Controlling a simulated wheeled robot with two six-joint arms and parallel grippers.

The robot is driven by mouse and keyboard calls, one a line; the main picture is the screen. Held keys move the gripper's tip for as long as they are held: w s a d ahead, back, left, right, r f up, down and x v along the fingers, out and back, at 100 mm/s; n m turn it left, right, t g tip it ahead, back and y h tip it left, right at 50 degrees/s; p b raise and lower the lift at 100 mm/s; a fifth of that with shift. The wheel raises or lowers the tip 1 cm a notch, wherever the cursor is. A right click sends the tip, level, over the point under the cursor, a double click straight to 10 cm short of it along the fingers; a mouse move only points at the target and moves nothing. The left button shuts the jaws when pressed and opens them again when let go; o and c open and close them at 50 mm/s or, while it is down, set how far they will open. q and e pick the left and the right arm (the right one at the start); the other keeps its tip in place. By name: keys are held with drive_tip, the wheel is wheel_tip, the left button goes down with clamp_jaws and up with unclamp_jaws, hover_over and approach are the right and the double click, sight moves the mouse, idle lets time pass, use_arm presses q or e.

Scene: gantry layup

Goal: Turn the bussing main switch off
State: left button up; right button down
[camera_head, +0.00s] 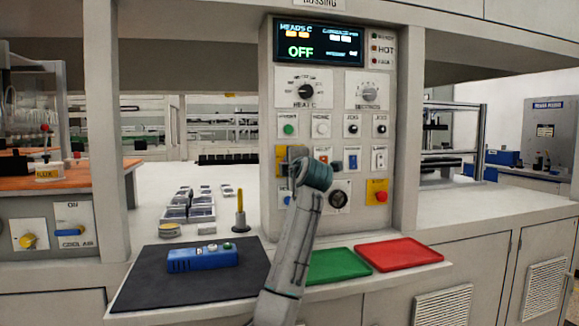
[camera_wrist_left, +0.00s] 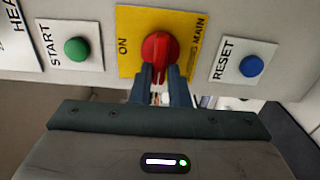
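The bussing main switch is a red knob (camera_wrist_left: 160,52) on a yellow plate (camera_wrist_left: 130,30) marked ON and MAIN, between the START and RESET buttons. In the head view the plate (camera_head: 281,158) shows at the panel's left edge, and my gripper hides the knob. My left gripper (camera_wrist_left: 160,75) has its two fingers on either side of the knob's raised bar, close against it and apparently shut on it. In the wrist view the bar stands upright in the picture, with ON left of it. My left gripper (camera_head: 297,160) also shows in the head view. My right gripper is not in view.
The green START button (camera_wrist_left: 77,49) and blue RESET button (camera_wrist_left: 252,66) flank the plate closely. The panel display (camera_head: 318,42) reads OFF. A red button on yellow (camera_head: 379,196) sits lower right. Green (camera_head: 338,265) and red (camera_head: 398,254) trays and a blue device (camera_head: 203,257) lie below.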

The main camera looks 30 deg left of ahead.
use_arm(q)
drive_tip(key=o, duration=0.3)
drive_tip(key=shift+f, duration=0.2)
drive_tip(key=shift+o, duration=0.2)
drive_tip(key=shift+r, duration=0.15)
drive_tip(key=shift+s+d, duration=0.1)
drive_tip(key=v, duration=1)
drive_tip(key=shift+s+d+b, duration=0.15)
drive_tip(key=shift+s+b, duration=0.1)
drive_tip(key=shift+b, duration=0.1)
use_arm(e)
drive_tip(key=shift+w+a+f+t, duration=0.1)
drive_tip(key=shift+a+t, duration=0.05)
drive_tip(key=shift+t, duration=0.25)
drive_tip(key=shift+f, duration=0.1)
